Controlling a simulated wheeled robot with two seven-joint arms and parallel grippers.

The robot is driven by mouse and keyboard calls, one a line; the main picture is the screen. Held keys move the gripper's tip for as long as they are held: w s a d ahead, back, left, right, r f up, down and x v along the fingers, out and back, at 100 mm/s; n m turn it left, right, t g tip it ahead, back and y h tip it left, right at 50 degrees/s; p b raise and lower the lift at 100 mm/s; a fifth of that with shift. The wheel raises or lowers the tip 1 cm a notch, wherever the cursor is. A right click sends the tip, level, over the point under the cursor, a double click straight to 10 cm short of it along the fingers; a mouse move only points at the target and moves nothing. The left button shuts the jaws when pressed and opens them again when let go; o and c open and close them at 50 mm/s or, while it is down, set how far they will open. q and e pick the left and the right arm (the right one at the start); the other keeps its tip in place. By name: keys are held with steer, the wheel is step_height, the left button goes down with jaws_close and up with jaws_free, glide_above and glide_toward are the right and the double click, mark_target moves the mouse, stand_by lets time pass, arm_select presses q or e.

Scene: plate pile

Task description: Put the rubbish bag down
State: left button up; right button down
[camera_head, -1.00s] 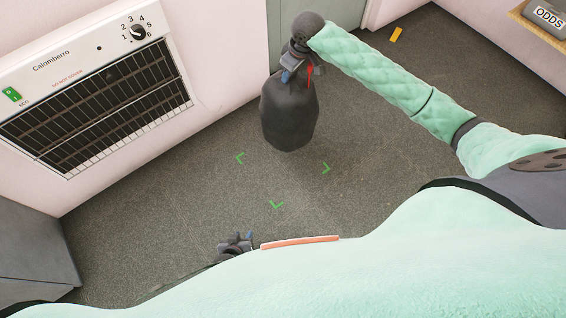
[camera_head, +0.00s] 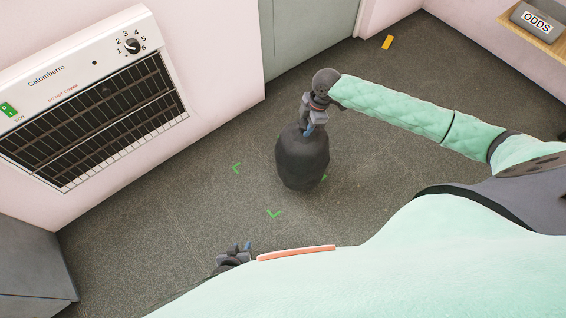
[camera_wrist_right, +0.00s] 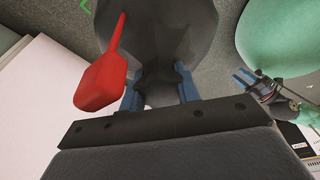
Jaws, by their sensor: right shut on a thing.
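The rubbish bag (camera_head: 302,163) is dark grey and hangs upright below my right gripper (camera_head: 314,123) in the head view. That gripper is shut on its gathered neck.
A white heater (camera_head: 90,95) is on the pink wall at left. A grey cabinet (camera_head: 35,270) stands at lower left. A yellow piece (camera_head: 387,42) lies on the floor at the back. An ODDS box (camera_head: 540,22) is on a shelf at upper right. The floor around the marks is clear.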

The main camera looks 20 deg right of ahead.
steer(key=w+a+f, duration=0.4)
steer(key=w, duration=0.1)
steer(key=w+a+f+b, duration=0.1)
steer(key=w+a+f, duration=0.1)
steer(key=shift+w+a, duration=0.35)
steer(key=shift+w, duration=0.05)
steer(key=shift+w+d+x, duration=0.1)
steer(key=shift+w+x, duration=0.05)
steer(key=shift+x, duration=0.65)
steer(key=shift+w+d+x, duration=0.1)
steer(key=shift+w+x, duration=0.05)
steer(key=shift+x, duration=0.65)
steer(key=shift+w+d+x, duration=0.1)
steer(key=shift+w+x, duration=0.05)
steer(key=shift+x, duration=0.7)
steer(key=shift+f, duration=0.15)
steer(key=c, duration=1)
jaws_free()
steer(key=shift+s+f, duration=0.1)
